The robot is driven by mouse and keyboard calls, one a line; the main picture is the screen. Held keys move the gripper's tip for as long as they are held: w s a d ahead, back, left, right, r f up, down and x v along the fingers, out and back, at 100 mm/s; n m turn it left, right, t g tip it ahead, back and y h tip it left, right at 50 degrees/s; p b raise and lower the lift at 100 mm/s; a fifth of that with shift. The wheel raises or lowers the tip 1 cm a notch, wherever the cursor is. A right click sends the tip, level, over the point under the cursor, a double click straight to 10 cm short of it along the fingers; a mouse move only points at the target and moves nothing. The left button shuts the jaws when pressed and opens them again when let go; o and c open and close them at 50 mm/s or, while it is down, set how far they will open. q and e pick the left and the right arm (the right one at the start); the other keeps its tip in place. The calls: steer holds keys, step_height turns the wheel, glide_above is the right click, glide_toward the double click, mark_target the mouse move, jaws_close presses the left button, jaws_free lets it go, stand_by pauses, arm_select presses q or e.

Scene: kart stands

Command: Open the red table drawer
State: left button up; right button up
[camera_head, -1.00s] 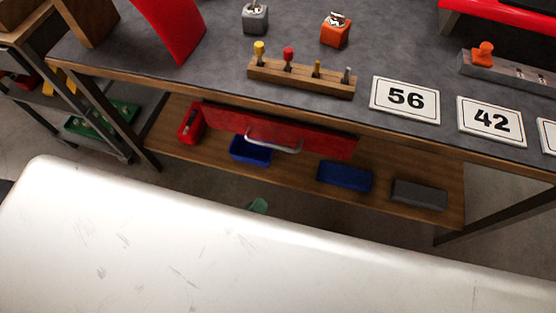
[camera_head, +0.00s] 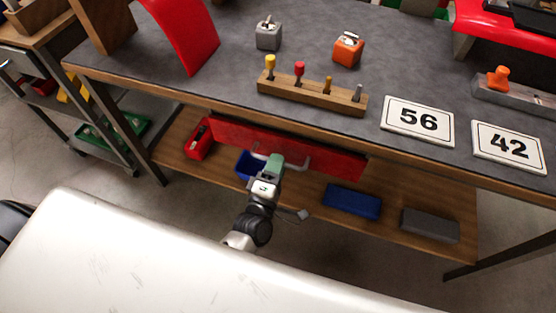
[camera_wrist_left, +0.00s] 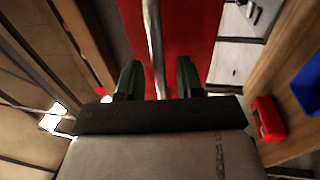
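The red drawer front (camera_head: 335,156) sits under the front edge of the grey-topped table, with no visible gap pulled out from it. Its pale metal bar handle (camera_head: 318,158) runs along the front. My left gripper (camera_head: 277,162) is at the left part of this handle and hides some of it. In the left wrist view my two dark green fingers (camera_wrist_left: 158,80) are apart, with the handle bar (camera_wrist_left: 154,35) running between their tips and the red drawer front (camera_wrist_left: 185,30) behind it. A gap shows on both sides of the bar. My right gripper is not in view.
A wooden shelf (camera_head: 390,215) below the drawer holds a red bin (camera_head: 199,140), a blue bin (camera_head: 244,166), a blue box (camera_head: 351,201) and a grey box (camera_head: 430,225). A tool block (camera_head: 312,93) and number cards stand on the tabletop (camera_head: 215,75).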

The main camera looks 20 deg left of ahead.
arm_select(q)
steer(key=shift+w+r, duration=0.1)
steer(key=shift+w, duration=0.5)
jaws_close()
steer(key=shift+s, duration=0.1)
